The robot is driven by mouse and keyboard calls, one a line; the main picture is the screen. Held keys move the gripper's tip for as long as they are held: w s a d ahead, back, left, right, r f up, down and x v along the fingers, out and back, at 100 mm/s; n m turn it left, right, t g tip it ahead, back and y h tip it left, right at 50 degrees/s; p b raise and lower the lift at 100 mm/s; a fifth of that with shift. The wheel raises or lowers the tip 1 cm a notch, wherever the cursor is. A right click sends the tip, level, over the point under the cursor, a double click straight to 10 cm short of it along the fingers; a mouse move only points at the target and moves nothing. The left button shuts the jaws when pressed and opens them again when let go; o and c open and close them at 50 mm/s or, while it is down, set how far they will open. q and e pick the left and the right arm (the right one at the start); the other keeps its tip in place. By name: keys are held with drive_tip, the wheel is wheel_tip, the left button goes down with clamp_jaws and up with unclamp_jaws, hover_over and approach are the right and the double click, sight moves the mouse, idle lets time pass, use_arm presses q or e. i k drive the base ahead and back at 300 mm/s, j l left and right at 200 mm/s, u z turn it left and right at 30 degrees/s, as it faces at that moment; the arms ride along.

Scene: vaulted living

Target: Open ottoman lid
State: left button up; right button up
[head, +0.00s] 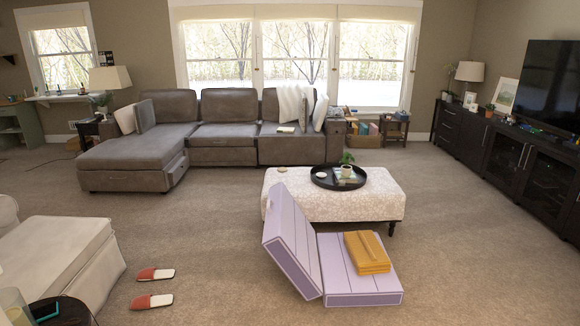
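An ottoman (335,204) with a pale patterned cover and dark legs stands in the middle of the room in the head view. A round black tray (316,180) rests on its top, holding a small plant (347,158), a cup (346,171) and other small items. No raised lid shows on it, and I cannot make out a lid seam. A cream upholstered seat or ottoman (55,255) is at the lower left, partly cut off by the frame. Neither of my grippers is in view.
Just in front of the patterned ottoman are a tilted lilac panelled piece (290,240) and a flat one (360,286) bearing a yellow stack (366,252). Red-and-white slippers (155,274) lie left. A grey sectional (222,140) stands behind. Carpet at right is clear.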

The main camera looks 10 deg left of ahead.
sight(42, 255)
drive_tip(key=z, duration=0.45)
drive_tip(key=i+j+z, duration=0.1)
drive_tip(key=z, duration=0.35)
drive_tip(key=i+j+z, duration=0.1)
drive_tip(key=z, duration=0.75)
drive_tip(key=j+z, duration=0.25)
drive_tip(key=j, duration=0.25)
drive_tip(key=i+j+z, duration=0.1)
drive_tip(key=j+z, duration=0.2)
drive_tip(key=j, duration=0.2)
drive_tip(key=j+u, duration=0.1)
drive_tip(key=j, duration=1.1)
drive_tip(key=j+u, duration=0.1)
drive_tip(key=j, duration=4.85)
drive_tip(key=k+j, duration=0.1)
drive_tip(key=j, duration=0.5)
drive_tip(key=k+j+z, duration=0.1)
drive_tip(key=j, duration=0.5)
drive_tip(key=j+u, duration=0.35)
drive_tip(key=i+j+u, duration=0.1)
drive_tip(key=j+u, duration=0.25)
drive_tip(key=u, duration=1.05)
drive_tip(key=i+u, duration=0.1)
drive_tip(key=u, duration=1.5)
drive_tip(key=i+l+u, duration=0.1)
drive_tip(key=u, duration=0.95)
drive_tip(key=l+u, duration=0.1)
drive_tip(key=u, duration=0.45)
